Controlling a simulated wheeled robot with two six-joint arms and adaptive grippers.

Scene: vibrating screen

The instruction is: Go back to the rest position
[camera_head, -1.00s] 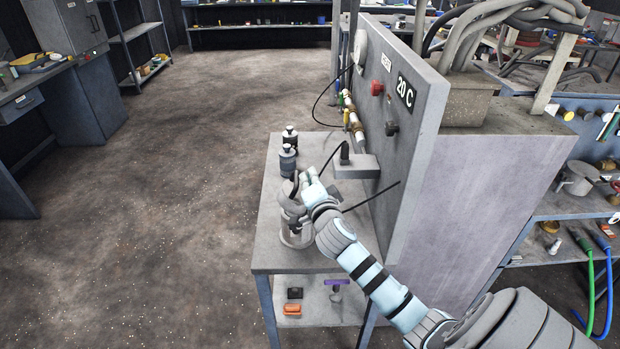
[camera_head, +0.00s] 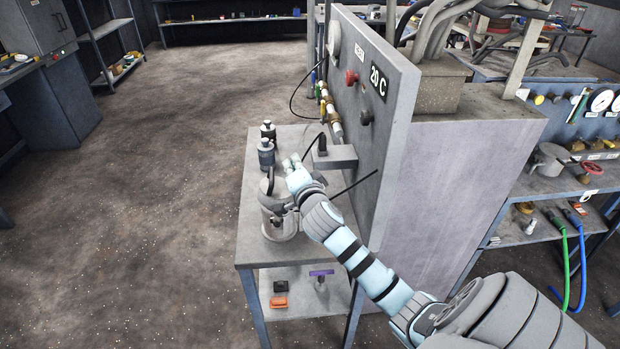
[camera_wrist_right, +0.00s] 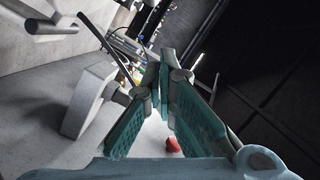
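My right gripper (camera_head: 291,165) reaches in from the lower right in the head view, above the right side of a grey metal pot-like vessel (camera_head: 277,222) on the workbench. The vessel stands upright, its right side partly hidden by my arm. In the right wrist view the two teal fingers of the right gripper (camera_wrist_right: 159,75) have only a narrow gap at their tips. Nothing shows held between them. A small red thing (camera_wrist_right: 172,145) shows beyond the gap. My left gripper is not in view.
The bench top (camera_head: 256,200) adjoins an upright panel (camera_head: 385,140) with a red knob (camera_head: 351,77) and a protruding grey block (camera_head: 335,157). Two dark-topped cylinders (camera_head: 266,152) stand behind the vessel. An orange item (camera_head: 278,302) lies on the lower shelf. Open floor (camera_head: 150,200) lies left.

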